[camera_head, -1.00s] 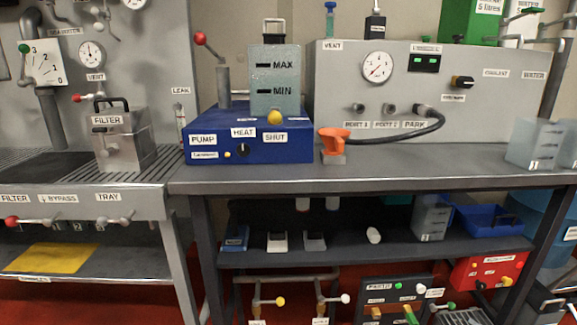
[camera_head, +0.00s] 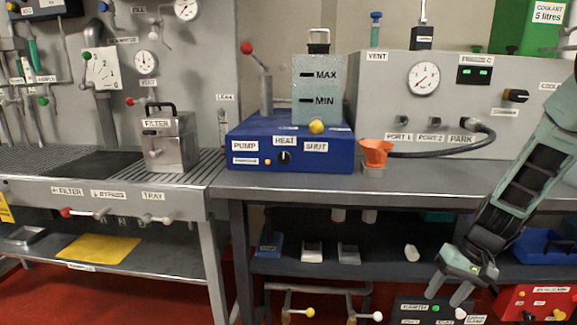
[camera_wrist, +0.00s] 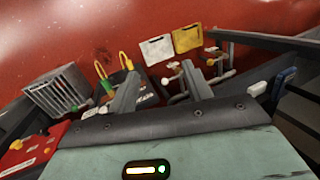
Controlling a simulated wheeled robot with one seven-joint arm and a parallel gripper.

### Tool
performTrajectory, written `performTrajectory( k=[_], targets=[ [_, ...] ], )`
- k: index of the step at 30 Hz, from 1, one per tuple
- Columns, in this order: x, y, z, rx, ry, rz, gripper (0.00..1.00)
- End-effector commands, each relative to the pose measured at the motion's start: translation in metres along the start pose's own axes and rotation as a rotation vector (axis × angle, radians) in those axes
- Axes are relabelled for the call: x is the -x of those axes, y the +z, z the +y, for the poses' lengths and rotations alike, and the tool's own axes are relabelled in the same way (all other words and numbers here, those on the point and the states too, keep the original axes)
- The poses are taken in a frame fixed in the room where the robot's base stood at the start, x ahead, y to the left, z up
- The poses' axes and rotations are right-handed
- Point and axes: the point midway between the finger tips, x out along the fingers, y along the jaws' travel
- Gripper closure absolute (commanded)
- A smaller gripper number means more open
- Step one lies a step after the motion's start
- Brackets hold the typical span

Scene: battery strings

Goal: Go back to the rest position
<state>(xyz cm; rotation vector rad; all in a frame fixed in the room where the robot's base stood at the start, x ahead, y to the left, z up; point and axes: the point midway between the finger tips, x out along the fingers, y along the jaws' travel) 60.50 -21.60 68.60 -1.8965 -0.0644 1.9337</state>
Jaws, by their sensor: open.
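My gripper (camera_head: 448,294) hangs at the right of the head view, in front of the bench's lower shelf, with its fingers pointing down. Its two fingers are apart and nothing is between them. In the wrist view my gripper (camera_wrist: 162,95) also shows both fingers spread and empty, with the red floor beyond. The arm comes down from the right edge and hides part of the bench and shelf there.
The steel bench (camera_head: 300,190) carries the blue pump unit (camera_head: 290,145), an orange funnel (camera_head: 376,152) and a grey panel (camera_head: 400,90). Small items stand on the lower shelf (camera_head: 385,272). A black control box (camera_head: 420,310) and a red box (camera_head: 540,302) sit below near my gripper.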

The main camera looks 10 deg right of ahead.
Motion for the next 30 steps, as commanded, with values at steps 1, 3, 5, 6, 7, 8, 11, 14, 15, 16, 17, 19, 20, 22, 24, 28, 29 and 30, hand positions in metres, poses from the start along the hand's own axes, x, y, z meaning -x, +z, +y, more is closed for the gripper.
performTrajectory(
  k=[1, 3, 5, 6, 7, 8, 11, 14, 15, 16, 17, 19, 20, 22, 24, 28, 29, 30],
  targets=[
    [0.013, 0.011, -0.018, 0.044, 0.054, 0.011, 0.5],
    [0.027, 0.026, -0.036, 0.09, 0.119, 0.032, 0.5],
    [0.038, 0.04, -0.049, 0.127, 0.168, 0.055, 0.5],
    [0.045, 0.048, -0.057, 0.15, 0.196, 0.074, 0.5],
    [0.05, 0.055, -0.063, 0.167, 0.214, 0.088, 0.5],
    [0.054, 0.061, -0.069, 0.183, 0.229, 0.103, 0.5],
    [0.067, 0.079, -0.083, 0.232, 0.269, 0.152, 0.5],
    [0.076, 0.096, -0.096, 0.276, 0.292, 0.2, 0.5],
    [0.08, 0.103, -0.1, 0.293, 0.299, 0.22, 0.5],
    [0.082, 0.108, -0.103, 0.306, 0.302, 0.234, 0.5],
    [0.084, 0.113, -0.106, 0.318, 0.304, 0.248, 0.5],
    [0.077, 0.127, -0.13, 0.392, 0.295, 0.217, 0.5],
    [0.074, 0.135, -0.141, 0.425, 0.29, 0.196, 0.5],
    [0.067, 0.154, -0.164, 0.506, 0.282, 0.153, 0.5],
    [0.062, 0.175, -0.184, 0.583, 0.275, 0.112, 0.5],
    [0.053, 0.217, -0.214, 0.725, 0.272, 0.034, 0.5],
    [0.052, 0.228, -0.22, 0.759, 0.273, 0.017, 0.5],
    [0.05, 0.242, -0.226, 0.803, 0.275, -0.007, 0.5]
  ],
)
